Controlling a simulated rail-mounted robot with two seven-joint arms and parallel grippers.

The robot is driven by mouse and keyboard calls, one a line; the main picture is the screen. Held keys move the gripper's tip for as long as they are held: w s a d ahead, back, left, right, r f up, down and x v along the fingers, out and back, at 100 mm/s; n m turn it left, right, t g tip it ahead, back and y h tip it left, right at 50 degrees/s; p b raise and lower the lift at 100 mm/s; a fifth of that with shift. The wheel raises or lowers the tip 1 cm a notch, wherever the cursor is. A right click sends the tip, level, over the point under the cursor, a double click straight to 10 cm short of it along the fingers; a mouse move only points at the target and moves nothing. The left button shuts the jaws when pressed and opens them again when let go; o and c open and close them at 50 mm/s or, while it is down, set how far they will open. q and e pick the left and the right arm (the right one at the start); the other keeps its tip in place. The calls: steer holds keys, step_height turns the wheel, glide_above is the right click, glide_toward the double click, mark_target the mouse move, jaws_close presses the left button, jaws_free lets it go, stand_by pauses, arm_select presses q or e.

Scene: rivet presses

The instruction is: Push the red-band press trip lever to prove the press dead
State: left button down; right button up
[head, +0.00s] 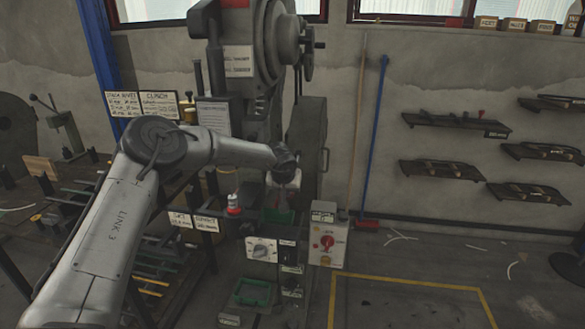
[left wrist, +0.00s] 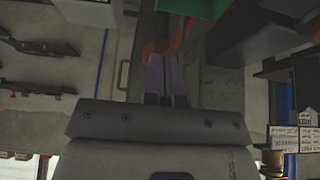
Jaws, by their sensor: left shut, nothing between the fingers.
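The tall grey rivet press (head: 250,55) stands at the back wall, with a red band (head: 235,3) at its top edge. My left arm reaches across its front. My left gripper (head: 288,188) is small and partly hidden by the wrist in the head view. In the left wrist view the left gripper (left wrist: 166,78) has its fingers shut and empty, pointing at a red rounded part (left wrist: 158,46) just beyond the tips. I cannot tell whether they touch, or whether that part is the trip lever. My right gripper is out of view.
A grey control box with a red knob (head: 327,243) stands at the press's lower right. A white selector box (head: 262,249) and green tray (head: 254,293) sit below. A red-and-white part (head: 234,205) hangs left. Brooms (head: 376,135) lean on the wall; the yellow-marked floor is clear.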

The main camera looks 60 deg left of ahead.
arm_select(q)
steer(key=shift+f, duration=0.6)
stand_by(0.3)
steer(key=p+v, duration=0.2)
steer(key=v, duration=0.4)
steer(key=shift+p, duration=0.4)
stand_by(0.7)
